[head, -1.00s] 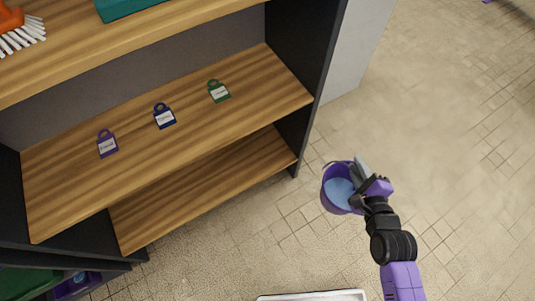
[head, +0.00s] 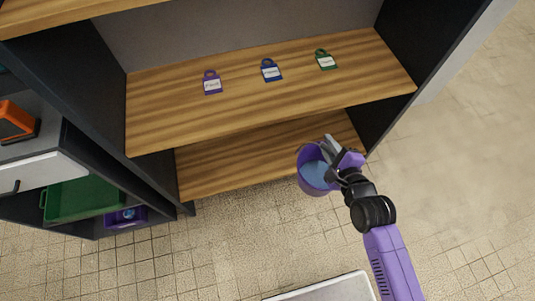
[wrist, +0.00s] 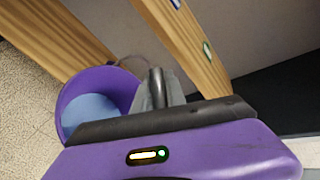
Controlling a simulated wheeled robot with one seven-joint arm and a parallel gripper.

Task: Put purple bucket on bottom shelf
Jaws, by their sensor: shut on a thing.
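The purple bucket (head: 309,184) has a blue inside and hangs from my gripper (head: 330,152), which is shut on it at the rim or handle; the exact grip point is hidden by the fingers. The bucket also shows in the wrist view (wrist: 72,98), left of the gripper (wrist: 160,90). In the head view it is in front of the shelf unit, overlapping the right part of the bottom shelf (head: 235,165). The visible part of the bottom shelf is bare wood.
The shelf above (head: 180,115) carries a purple padlock (head: 212,83), a blue padlock (head: 271,70) and a green padlock (head: 325,60). At left, another unit holds a green crate (head: 85,198) and a purple box (head: 125,217). A pale panel (head: 325,289) lies at the bottom. Tiled floor is open at right.

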